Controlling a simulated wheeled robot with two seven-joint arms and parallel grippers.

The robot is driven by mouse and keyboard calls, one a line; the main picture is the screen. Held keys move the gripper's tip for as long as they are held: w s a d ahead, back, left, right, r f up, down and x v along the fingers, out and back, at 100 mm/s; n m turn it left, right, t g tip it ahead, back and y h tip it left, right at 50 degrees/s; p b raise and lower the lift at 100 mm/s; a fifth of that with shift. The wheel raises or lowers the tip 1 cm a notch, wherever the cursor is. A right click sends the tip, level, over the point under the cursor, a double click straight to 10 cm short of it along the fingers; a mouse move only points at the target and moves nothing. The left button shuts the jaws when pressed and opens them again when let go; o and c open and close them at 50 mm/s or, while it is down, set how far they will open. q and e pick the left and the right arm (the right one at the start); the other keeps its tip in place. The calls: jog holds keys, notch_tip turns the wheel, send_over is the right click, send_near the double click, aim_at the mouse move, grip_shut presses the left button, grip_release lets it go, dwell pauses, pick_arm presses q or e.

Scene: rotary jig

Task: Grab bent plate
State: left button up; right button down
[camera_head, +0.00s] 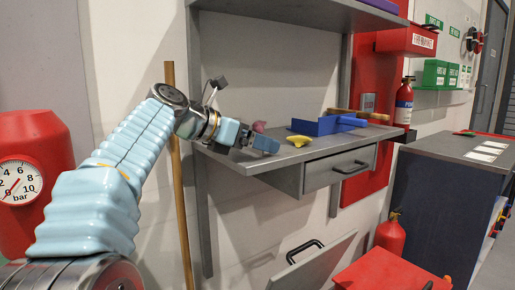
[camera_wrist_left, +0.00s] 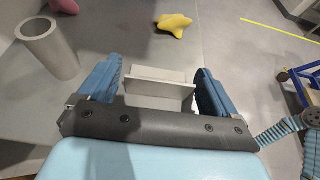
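The bent plate (camera_wrist_left: 160,84) is a pale grey angled piece in the left wrist view, with one upright face and one flatter face. My left gripper (camera_wrist_left: 160,92) is open, with a blue finger on either side of the plate. A gap shows between the plate and each finger. In the head view my left gripper (camera_head: 258,141) is at the front left edge of the grey worktop (camera_head: 290,158). I cannot make out the plate there; the gripper seems to hide it. My right gripper is not in view.
A yellow star-like piece (camera_head: 299,141) lies right of my gripper, with a pink piece (camera_head: 259,126) behind. A blue tray (camera_head: 328,126) stands further right. A grey tube (camera_wrist_left: 48,46) stands left in the wrist view. A shelf (camera_head: 300,10) overhangs the worktop.

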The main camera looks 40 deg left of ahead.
pick_arm(q)
jog(key=c, duration=0.8)
jog(key=shift+o, duration=0.2)
